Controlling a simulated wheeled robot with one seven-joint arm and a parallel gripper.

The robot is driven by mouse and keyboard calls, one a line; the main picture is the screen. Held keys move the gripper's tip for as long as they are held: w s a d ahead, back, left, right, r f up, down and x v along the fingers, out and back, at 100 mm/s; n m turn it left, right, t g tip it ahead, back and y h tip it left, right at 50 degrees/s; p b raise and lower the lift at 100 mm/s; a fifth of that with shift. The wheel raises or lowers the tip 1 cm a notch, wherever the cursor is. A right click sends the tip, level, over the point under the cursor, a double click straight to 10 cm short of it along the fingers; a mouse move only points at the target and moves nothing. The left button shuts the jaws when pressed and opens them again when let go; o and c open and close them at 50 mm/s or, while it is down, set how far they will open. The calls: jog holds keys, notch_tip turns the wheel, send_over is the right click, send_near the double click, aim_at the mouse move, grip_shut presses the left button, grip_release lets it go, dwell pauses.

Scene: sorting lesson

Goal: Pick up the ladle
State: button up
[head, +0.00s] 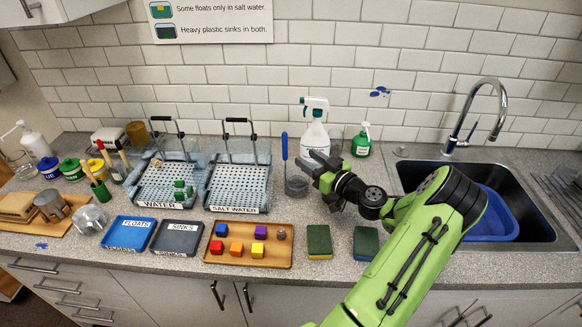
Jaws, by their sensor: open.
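My gripper (306,160) is open and empty. It points left toward the shaft, with its fingertips close to the right of the ladle in the picture. I cannot tell the exact gap in depth.
A salt water basin (210,204) with a wire rack stands to the left. A spray bottle (313,135) and a green bottle (362,142) are behind my gripper. A wooden tray (215,259) of coloured cubes and a sponge (319,240) lie in front. The sink (410,180) is right.

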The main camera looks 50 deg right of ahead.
jog(key=p, duration=0.2)
send_over(285, 159)
jog(key=shift+w+d, duration=0.35)
jog(key=shift+w, duration=0.05)
jog(key=shift+s, duration=0.1)
jog(key=shift+c, duration=1.1)
grip_shut()
